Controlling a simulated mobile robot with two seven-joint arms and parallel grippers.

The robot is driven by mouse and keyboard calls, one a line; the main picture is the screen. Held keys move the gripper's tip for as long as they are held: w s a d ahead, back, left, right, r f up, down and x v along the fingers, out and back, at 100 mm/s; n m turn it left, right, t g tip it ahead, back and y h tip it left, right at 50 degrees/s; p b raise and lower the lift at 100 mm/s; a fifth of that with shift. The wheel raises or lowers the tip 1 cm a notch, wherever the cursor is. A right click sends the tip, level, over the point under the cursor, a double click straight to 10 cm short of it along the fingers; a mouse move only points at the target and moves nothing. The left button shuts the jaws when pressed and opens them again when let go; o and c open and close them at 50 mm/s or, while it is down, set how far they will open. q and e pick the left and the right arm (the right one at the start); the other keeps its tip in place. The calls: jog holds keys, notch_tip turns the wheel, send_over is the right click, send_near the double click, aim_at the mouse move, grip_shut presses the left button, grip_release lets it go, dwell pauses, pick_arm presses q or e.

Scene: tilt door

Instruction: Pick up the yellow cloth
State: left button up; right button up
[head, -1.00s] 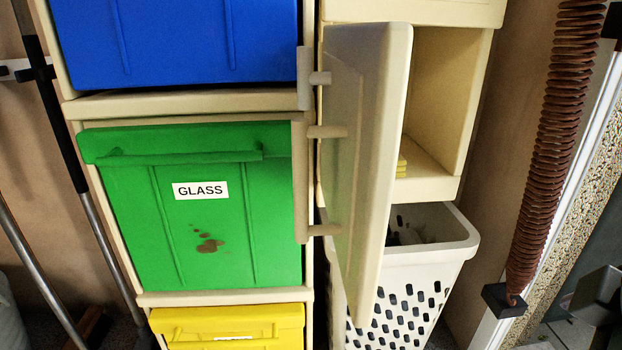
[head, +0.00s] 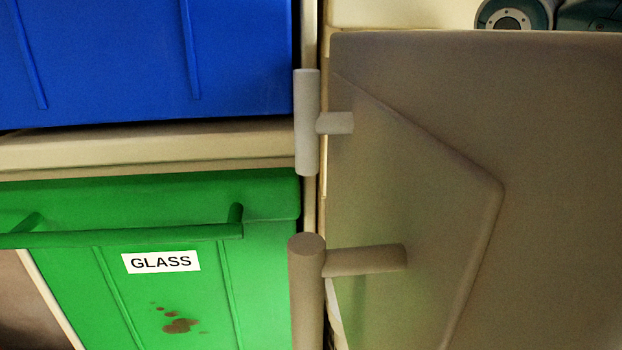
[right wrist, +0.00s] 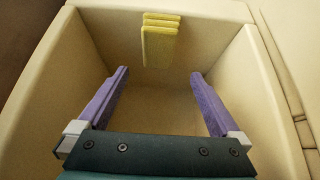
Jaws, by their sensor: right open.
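The yellow cloth (right wrist: 160,42) is folded in several layers. In the right wrist view it sits at the top middle of the picture, against a wall inside the cream cupboard compartment (right wrist: 225,45). My right gripper (right wrist: 159,74) is open, with its two purple fingers spread wide and reaching into the compartment. The cloth is beyond the fingertips, roughly centred between them, and nothing is between the fingers. In the head view the cupboard door (head: 560,180) hides the compartment and the cloth. My left gripper is in neither view.
The open door with its grey handle (head: 307,120) fills the right of the head view. A blue bin (head: 150,60) and a green bin labelled GLASS (head: 120,290) are at the left. The compartment walls stand close on both sides of the right gripper.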

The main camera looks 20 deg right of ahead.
jog(key=f, duration=0.2)
jog(key=w+f+b, duration=0.1)
jog(key=shift+f+b, duration=0.3)
jog(key=shift+f, duration=0.05)
jog(key=b+x, duration=0.3)
jog(key=x, duration=0.2)
jog(key=shift+d, duration=0.15)
jog(key=shift+w+f, duration=0.15)
jog(key=shift+w, duration=0.05)
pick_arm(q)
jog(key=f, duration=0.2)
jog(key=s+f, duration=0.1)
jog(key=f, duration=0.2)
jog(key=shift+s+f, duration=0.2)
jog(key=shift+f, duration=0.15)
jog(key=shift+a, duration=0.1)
pick_arm(e)
jog(key=c, duration=1.3)
